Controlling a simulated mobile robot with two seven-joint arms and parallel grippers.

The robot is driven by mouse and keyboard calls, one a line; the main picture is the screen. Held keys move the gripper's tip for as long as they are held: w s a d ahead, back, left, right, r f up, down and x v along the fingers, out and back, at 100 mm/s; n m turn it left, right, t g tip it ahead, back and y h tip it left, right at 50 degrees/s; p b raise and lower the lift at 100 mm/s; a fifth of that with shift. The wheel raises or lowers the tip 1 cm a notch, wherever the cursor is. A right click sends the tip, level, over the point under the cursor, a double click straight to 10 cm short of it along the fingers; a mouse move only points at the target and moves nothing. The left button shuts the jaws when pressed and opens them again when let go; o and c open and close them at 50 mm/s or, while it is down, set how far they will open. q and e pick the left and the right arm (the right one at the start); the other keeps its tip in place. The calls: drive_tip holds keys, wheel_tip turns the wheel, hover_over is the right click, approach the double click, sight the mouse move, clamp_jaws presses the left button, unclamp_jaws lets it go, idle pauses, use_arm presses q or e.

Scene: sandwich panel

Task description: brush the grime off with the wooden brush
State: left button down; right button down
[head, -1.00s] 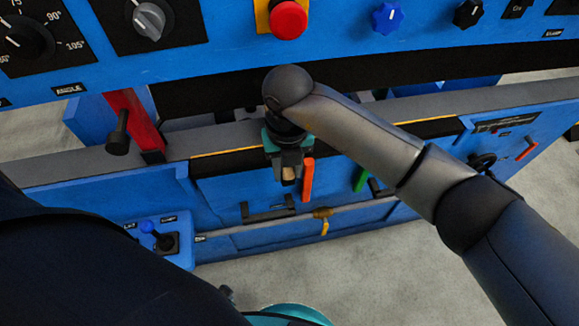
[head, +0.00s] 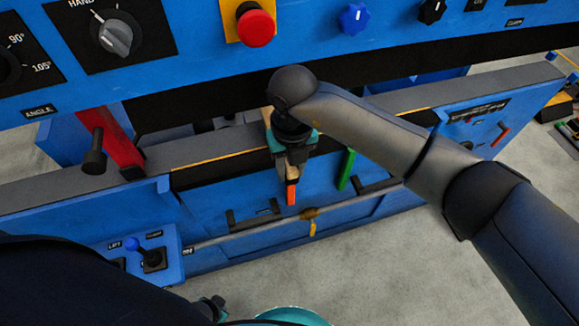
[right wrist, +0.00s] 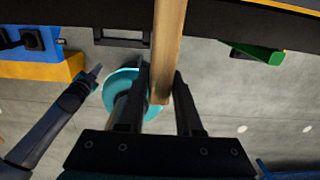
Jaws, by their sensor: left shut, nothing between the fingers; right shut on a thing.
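The wooden brush shows as a pale wooden bar (right wrist: 168,50) in the right wrist view, between the fingers of my right gripper (right wrist: 161,78). In the head view only a short piece of the wood (head: 292,173) shows below my right gripper (head: 291,160), which is shut on it in front of the blue machine's lower panel. The bristles cannot be made out. My left gripper (head: 216,307) is low at the bottom of the head view, far from the brush; it also shows in the right wrist view (right wrist: 95,72), shut and empty. I cannot make out any grime.
A blue control panel with a red button (head: 256,28) and several knobs runs along the top. A grey rail (head: 210,146) crosses below it. A red lever (head: 112,140), an orange handle (head: 291,193) and a green handle (head: 346,169) are nearby. The floor in front is clear.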

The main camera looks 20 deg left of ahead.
drive_tip(key=shift+w+d+f, duration=0.1)
drive_tip(key=shift+w+d, duration=0.55)
drive_tip(key=shift+d, duration=0.25)
drive_tip(key=shift+w+d+f, duration=0.1)
drive_tip(key=shift+w+d, duration=0.5)
drive_tip(key=shift+d, duration=0.3)
drive_tip(key=shift+w+d+b, duration=0.2)
drive_tip(key=shift+w+d, duration=0.45)
drive_tip(key=shift+d, duration=0.25)
drive_tip(key=shift+w+d+b, duration=0.2)
drive_tip(key=shift+w+d, duration=0.4)
drive_tip(key=shift+d, duration=0.3)
drive_tip(key=shift+w+d+r+b, duration=0.1)
drive_tip(key=shift+w+d+b, duration=0.1)
drive_tip(key=shift+w+d, duration=0.6)
drive_tip(key=shift+w+d+r+b, duration=0.15)
drive_tip(key=shift+w+d, duration=0.4)
drive_tip(key=shift+d, duration=0.3)
drive_tip(key=shift+f, duration=0.1)
